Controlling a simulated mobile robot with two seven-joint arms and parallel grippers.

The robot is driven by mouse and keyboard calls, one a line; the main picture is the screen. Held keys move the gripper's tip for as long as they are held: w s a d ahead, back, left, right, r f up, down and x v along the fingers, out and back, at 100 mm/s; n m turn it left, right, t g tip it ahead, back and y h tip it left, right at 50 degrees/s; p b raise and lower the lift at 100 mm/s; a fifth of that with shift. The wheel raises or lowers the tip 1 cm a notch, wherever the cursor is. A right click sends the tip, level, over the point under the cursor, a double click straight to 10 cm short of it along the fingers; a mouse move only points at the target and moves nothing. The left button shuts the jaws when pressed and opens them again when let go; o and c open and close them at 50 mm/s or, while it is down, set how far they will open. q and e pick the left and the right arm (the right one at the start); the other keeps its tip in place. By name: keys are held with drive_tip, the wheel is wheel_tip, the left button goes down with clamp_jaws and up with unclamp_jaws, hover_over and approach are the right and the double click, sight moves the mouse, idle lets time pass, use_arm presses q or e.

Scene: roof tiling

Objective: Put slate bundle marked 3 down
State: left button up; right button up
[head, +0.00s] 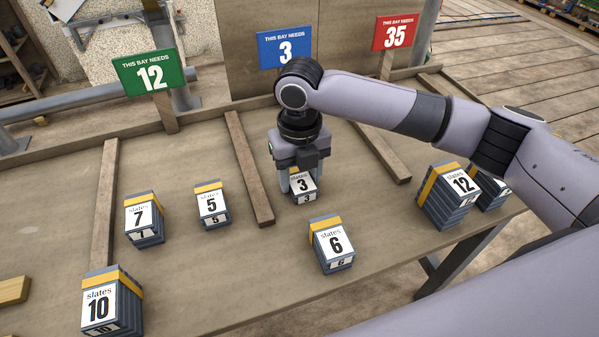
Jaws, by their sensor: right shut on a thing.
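The slate bundle marked 3 (303,187) is a small grey stack with a white label. My right gripper (302,178) points down and is shut on this bundle. The bundle is at or just above the bench top; I cannot tell if it touches. My left gripper does not show.
Bundles marked 7 (144,216), 5 (212,203), 10 (109,303), 6 (331,246) and 12 (449,195) stand on the bench (220,270). Wooden dividers (249,168) split the bays. Green (155,72) and red (395,32) signs stand behind.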

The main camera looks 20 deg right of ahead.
sight(299, 178)
drive_tip(key=o, duration=1.1)
drive_tip(key=shift+f, duration=0.1)
wheel_tip(299, 178, up, 12)
drive_tip(key=shift+r+p, duration=0.2)
drive_tip(key=shift+p, duration=0.25)
